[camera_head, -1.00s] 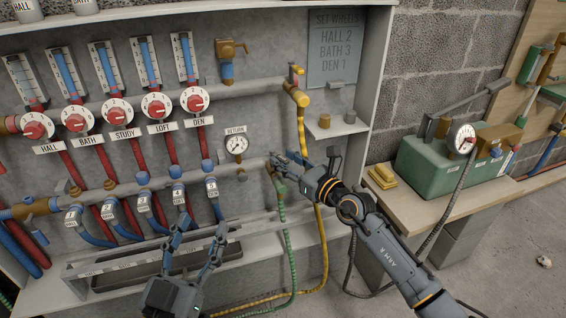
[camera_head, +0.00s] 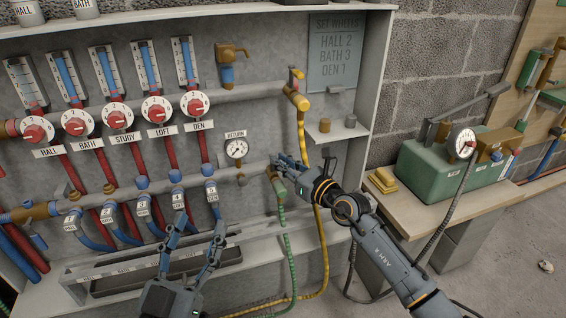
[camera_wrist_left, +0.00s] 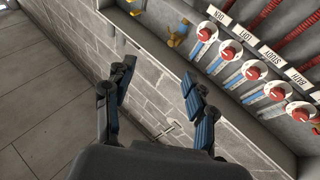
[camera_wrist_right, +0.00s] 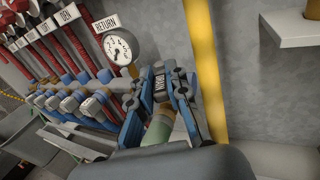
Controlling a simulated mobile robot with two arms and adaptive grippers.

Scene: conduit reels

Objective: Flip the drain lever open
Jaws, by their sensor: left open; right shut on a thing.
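The drain valve sits at the right end of the lower return pipe, with a green hose (camera_head: 290,255) hanging from it. In the right wrist view the dark drain lever (camera_wrist_right: 160,88), lettered DRAIN, lies between the fingers, above a brass fitting (camera_wrist_right: 158,130) and the green hose end. My right gripper (camera_head: 281,170) is shut on the lever; its fingers hide much of the lever and valve in the head view. My left gripper (camera_head: 198,229) is open and empty, low in front of the trough. It also shows in the left wrist view (camera_wrist_left: 157,88).
A return gauge (camera_head: 236,149) is just left of the drain. A yellow hose (camera_head: 320,240) drops close on its right from a brass valve (camera_head: 296,97). Several red wheels line the wall at left. A green pump box (camera_head: 440,165) stands on the bench at right.

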